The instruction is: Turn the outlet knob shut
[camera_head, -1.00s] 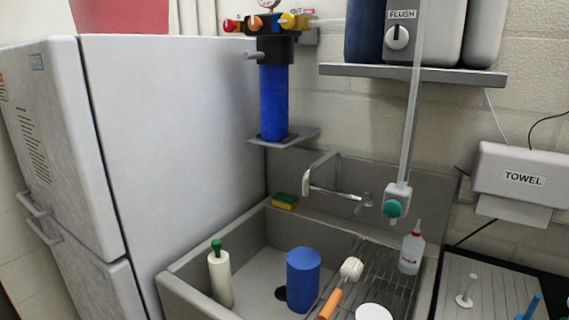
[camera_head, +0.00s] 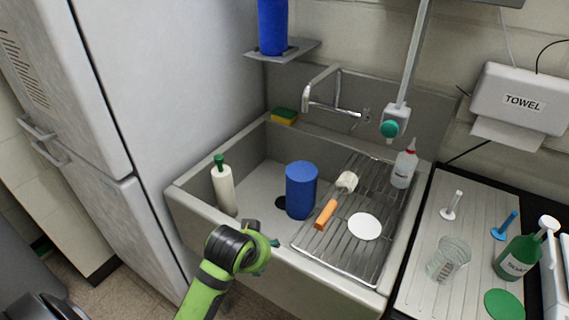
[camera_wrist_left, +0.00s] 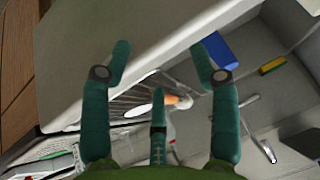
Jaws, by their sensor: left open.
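The blue filter housing (camera_head: 272,25) hangs on the wall above its small grey shelf, and only its lower part shows in the head view. The coloured knobs at its top are out of view now, so no knob marked as the outlet shows. A teal round knob (camera_head: 389,130) sits on a white valve body on the grey pipe behind the sink. My left gripper (camera_head: 268,248) is over the sink's front edge, partly hidden by its wrist. In the left wrist view its teal fingers (camera_wrist_left: 160,62) are spread and empty. My right gripper is not in view.
The sink (camera_head: 255,178) holds a blue cylinder (camera_head: 301,190), a white bottle with a green top (camera_head: 223,187) and a drying rack with an orange-handled brush (camera_head: 326,214). A tall white cabinet (camera_head: 150,110) borders the left. A faucet (camera_head: 335,108) reaches over the basin.

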